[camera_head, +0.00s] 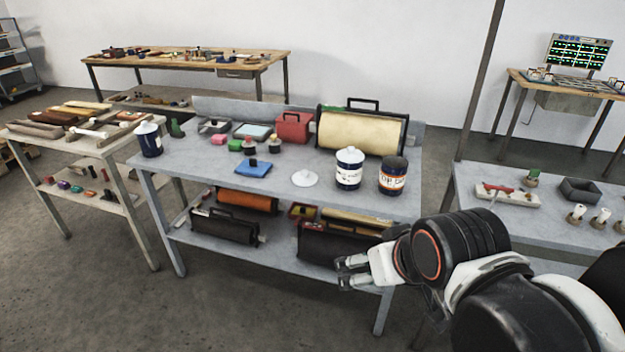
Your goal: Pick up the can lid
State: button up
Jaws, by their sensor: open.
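A white can lid (305,178) with a small knob lies flat on the grey table (330,205), near its front middle. To its right stands a dark blue can with a white lid on top (348,168). Farther right is a dark blue can with an orange and white label (392,176) and a dark top. My gripper (345,272) is open and empty, in front of the table and lower in the picture than the lid, to its right. It is apart from the lid, and nothing covers the lid.
Another lidded can (148,140) stands at the table's left end. A large cream roller (361,132) and a red box (294,127) stand behind.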

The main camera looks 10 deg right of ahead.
aim_at(305, 178)
jog(key=i+l+u, duration=0.25)
jog(key=i+l, duration=0.25)
jog(key=i, duration=0.3)
jog(key=i+l+u, duration=0.25)
jog(key=i+l, duration=0.35)
jog(key=i, duration=0.1)
